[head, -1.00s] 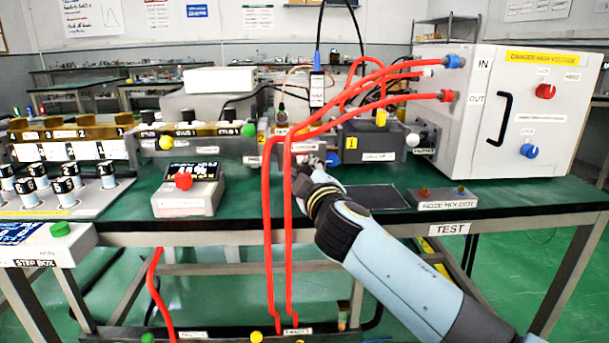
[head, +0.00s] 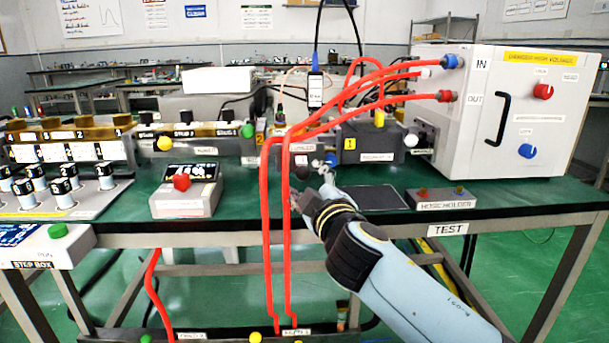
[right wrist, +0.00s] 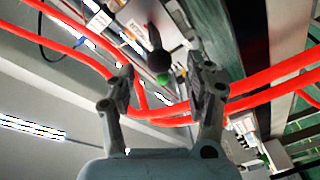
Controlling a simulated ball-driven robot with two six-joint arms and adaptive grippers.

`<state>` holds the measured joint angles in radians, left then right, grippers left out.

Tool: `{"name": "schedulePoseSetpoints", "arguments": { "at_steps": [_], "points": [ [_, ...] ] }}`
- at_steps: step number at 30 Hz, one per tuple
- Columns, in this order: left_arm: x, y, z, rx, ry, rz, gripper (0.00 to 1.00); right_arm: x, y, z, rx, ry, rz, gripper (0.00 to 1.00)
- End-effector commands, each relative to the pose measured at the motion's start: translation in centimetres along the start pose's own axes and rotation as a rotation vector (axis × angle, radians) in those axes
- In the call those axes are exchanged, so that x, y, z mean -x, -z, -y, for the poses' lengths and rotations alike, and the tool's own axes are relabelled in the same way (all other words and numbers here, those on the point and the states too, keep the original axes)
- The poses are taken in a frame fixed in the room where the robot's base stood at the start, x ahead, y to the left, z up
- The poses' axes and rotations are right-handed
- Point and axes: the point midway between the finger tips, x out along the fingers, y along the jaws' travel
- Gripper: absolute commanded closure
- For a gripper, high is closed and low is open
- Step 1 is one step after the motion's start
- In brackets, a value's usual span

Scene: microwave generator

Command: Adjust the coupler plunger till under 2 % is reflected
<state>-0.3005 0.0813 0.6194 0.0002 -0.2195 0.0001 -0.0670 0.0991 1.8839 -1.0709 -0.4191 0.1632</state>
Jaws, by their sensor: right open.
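The coupler block (head: 303,146) sits mid-bench in the waveguide line, behind the red hoses; its label is too blurred to read surely. A dark round knob (head: 303,172) and a blue knob (head: 331,160) show in front of it; I cannot tell which is the plunger. My right gripper (head: 318,184) is just in front of and below these knobs, open and empty. In the right wrist view its fingers (right wrist: 163,88) are spread, with a black rounded knob (right wrist: 154,38) and a green knob (right wrist: 163,78) seen beyond the gap. My left gripper is out of view.
Red hoses (head: 266,220) hang down the bench front, close left of my gripper, and cross the wrist view. A meter box with a red button (head: 182,183) stands left.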

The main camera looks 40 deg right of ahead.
Motion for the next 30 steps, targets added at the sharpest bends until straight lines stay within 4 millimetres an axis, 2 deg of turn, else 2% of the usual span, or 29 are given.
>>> {"name": "schedulePoseSetpoints", "arguments": {
  "at_steps": [3,9,14,21,26,29,30],
  "points": [
    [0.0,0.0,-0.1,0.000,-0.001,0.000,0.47,2.8,-0.1,0.1,-0.001,0.002,0.002,0.47],
    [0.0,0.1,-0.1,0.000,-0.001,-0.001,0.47,6.0,0.0,0.0,0.000,0.001,0.001,0.47],
    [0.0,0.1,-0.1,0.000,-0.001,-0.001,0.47,6.9,0.0,0.0,0.000,0.000,0.001,0.47],
    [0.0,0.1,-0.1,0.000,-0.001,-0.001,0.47,7.0,0.0,0.0,0.000,0.000,0.001,0.48],
    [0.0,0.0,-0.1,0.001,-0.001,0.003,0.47,6.9,0.1,-0.1,0.100,-0.004,-0.002,0.69],
    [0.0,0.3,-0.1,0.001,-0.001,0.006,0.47,7.0,0.6,-1.1,0.389,-0.044,-0.012,0.82],
    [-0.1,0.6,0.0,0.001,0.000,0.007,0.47,7.1,0.9,-1.6,0.556,-0.072,-0.014,0.87]
  ]
}}
